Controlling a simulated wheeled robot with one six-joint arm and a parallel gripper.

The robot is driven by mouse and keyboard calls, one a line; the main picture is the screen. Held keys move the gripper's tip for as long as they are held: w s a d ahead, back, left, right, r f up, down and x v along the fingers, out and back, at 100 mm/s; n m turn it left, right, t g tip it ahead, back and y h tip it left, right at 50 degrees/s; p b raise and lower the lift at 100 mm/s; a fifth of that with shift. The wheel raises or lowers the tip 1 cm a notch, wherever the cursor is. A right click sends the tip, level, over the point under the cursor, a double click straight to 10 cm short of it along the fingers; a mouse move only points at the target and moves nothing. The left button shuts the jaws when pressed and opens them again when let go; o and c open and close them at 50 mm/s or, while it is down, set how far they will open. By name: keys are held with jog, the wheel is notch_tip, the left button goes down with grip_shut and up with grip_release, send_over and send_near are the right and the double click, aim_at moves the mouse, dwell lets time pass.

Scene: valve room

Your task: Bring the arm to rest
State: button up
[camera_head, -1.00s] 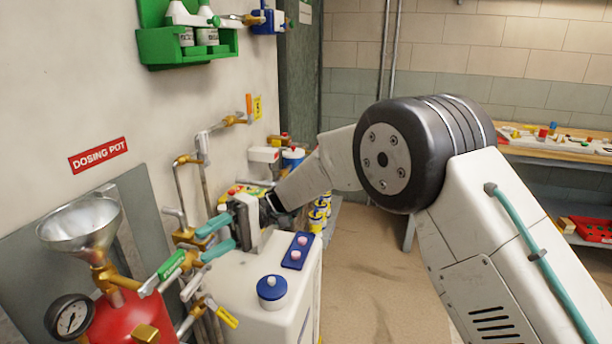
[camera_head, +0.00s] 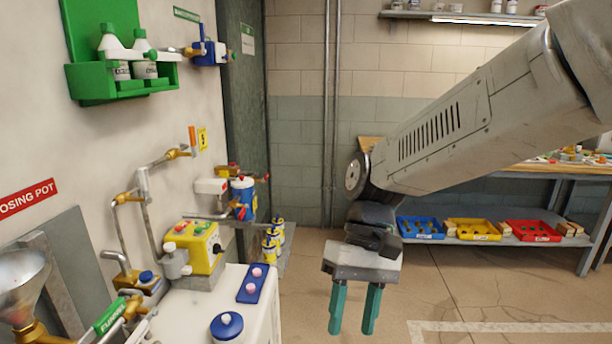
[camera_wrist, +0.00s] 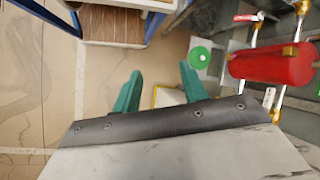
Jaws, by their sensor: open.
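My gripper (camera_head: 354,308) hangs down at the end of my arm in the head view, over open floor to the right of the white tank (camera_head: 262,312). Its two teal fingers are apart, with nothing between them. The wrist view also shows the two teal fingers (camera_wrist: 160,92) spread and empty. The gripper stands clear of the tank and the pipework.
A yellow control box (camera_head: 200,248) and a blue-lidded cap (camera_head: 227,326) are on the left. Pipes line the left wall below a green bottle rack (camera_head: 95,80). A bench (camera_head: 560,172) with blue, yellow and red trays stands behind. The red vessel (camera_wrist: 272,62) shows in the wrist view.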

jog(key=s+d+r+m+t, duration=0.1)
jog(key=s+d+t, duration=0.1)
jog(key=d, duration=0.4)
jog(key=s+d+r+m+t+h, duration=0.1)
jog(key=s+d+r+t, duration=0.1)
jog(key=s+d, duration=0.3)
jog(key=s+d+r+m+t+h, duration=0.1)
jog(key=s+d+t, duration=0.2)
jog(key=d, duration=0.5)
jog(key=shift+s+d+r+m, duration=0.25)
jog(key=shift+s+m, duration=0.15)
jog(key=shift+s, duration=0.1)
